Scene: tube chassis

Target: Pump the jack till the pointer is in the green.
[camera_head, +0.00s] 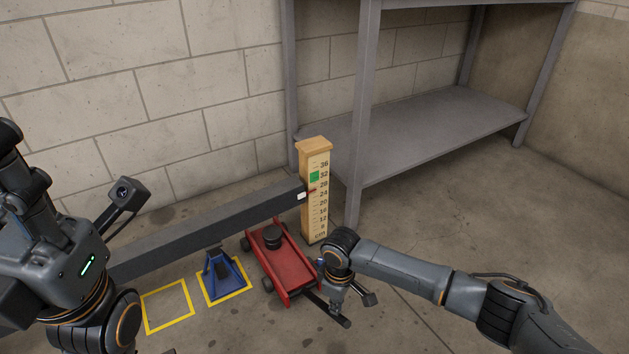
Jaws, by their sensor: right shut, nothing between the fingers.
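The red jack (287,268) stands on the floor with its round black saddle (272,239) below the long dark tube (205,226). Its dark handle (342,320) points toward the lower right, low near the floor. My right gripper (335,304) is shut and empty, pointing down at the handle; I cannot tell whether it touches. The wooden gauge post (315,215) stands behind the jack. Its red pointer (312,190) is just below the green band (314,176), between about 24 and 28. My left arm is at the left edge; its fingers do not show.
A blue stand (221,268) is in a yellow floor square under the tube. An empty yellow square (148,317) is left of it. A grey metal shelf (425,125) stands behind the post. The floor at the right is clear.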

